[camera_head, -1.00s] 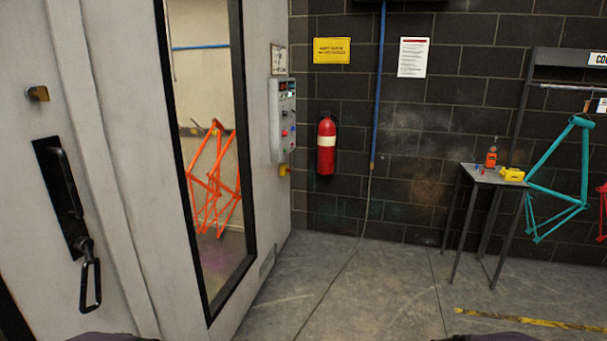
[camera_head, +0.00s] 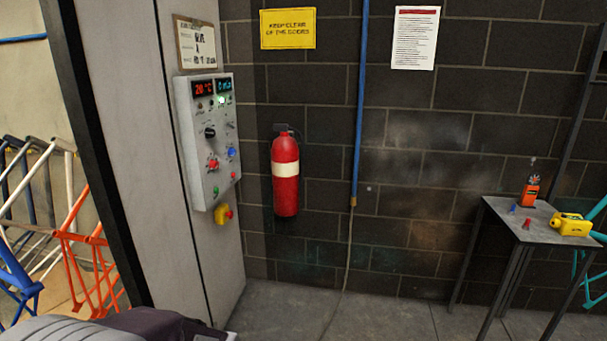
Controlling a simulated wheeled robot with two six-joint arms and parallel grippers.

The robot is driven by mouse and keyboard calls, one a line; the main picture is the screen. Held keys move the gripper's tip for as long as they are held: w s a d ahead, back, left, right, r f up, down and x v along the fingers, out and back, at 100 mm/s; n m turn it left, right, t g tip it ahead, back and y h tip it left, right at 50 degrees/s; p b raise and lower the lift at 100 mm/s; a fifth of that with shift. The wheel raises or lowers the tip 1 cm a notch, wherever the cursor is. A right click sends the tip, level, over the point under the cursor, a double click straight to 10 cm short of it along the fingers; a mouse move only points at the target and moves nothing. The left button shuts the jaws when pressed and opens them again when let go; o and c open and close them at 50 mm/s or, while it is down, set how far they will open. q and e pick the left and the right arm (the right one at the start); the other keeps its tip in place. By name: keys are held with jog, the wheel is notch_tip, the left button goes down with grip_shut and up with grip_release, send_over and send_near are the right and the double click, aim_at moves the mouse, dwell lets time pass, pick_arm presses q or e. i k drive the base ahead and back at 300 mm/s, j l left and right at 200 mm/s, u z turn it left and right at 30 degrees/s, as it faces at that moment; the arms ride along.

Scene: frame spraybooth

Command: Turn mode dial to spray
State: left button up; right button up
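The grey control panel (camera_head: 205,170) is fixed to the side wall of the booth, left of centre, and I see it at a slant. A black dial (camera_head: 209,132) sits mid-panel on its left side, and a smaller knob or switch (camera_head: 230,125) sits to its right. The labels are too small to read, so I cannot tell which is the mode dial or where it points. Neither gripper shows. Part of my arm (camera_head: 130,325) fills the bottom left, below the panel and apart from it.
A fire extinguisher (camera_head: 285,180) hangs to the right. A small table (camera_head: 530,226) stands farther right.

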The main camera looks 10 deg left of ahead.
aim_at(210, 134)
jog(key=i+l+u, duration=0.1)
jog(key=i+u, duration=0.4)
jog(key=i+l+u, duration=0.3)
jog(key=i+u, duration=0.15)
jog(key=i+l+u, duration=0.7)
jog(key=l+u, duration=0.25)
